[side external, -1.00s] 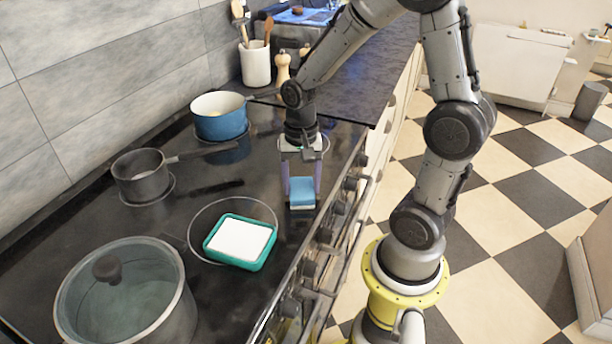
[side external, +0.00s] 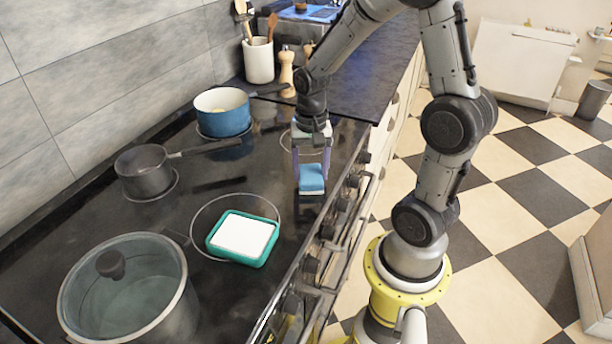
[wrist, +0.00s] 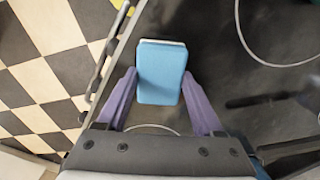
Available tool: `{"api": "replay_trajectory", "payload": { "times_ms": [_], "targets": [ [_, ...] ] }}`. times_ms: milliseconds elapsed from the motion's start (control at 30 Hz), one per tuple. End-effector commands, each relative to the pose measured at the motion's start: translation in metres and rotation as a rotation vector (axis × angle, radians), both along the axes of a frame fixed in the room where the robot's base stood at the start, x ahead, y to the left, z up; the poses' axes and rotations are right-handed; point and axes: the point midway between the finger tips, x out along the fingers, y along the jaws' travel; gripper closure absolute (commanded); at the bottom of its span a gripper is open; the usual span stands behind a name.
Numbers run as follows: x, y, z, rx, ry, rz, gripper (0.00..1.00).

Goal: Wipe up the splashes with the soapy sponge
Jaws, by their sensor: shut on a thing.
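A blue sponge (side external: 311,179) with a pale layer is between the purple fingers of my gripper (side external: 310,182), over the front right part of the black hob. In the wrist view the sponge (wrist: 161,70) lies between both fingertips of my gripper (wrist: 160,76), which are shut on its sides. I cannot tell whether its underside touches the hob (side external: 215,187). A teal tray (side external: 262,257) with a flat white filling sits on the hob, nearer the camera and left of the sponge. I cannot make out any splashes clearly.
A blue pot (side external: 223,118) and a small grey saucepan (side external: 144,176) stand along the wall, handles pointing right. A large glass-lidded pot (side external: 125,295) is at the near left. Knobs and a rail (side external: 345,250) line the front edge. The hob's middle is mostly clear.

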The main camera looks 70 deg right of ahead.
Motion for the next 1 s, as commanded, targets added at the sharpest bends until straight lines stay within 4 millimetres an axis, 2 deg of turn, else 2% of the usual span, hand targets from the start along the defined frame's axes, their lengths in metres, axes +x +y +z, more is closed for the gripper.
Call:
{"api": "replay_trajectory", "payload": {
  "times_ms": [567, 1000],
  "targets": [
    [-0.001, -0.051, 0.0, 0.0, 0.001, -0.001, 0.84],
    [0.0, -0.007, -0.001, 0.001, 0.002, 0.004, 0.84]
  ]
}}
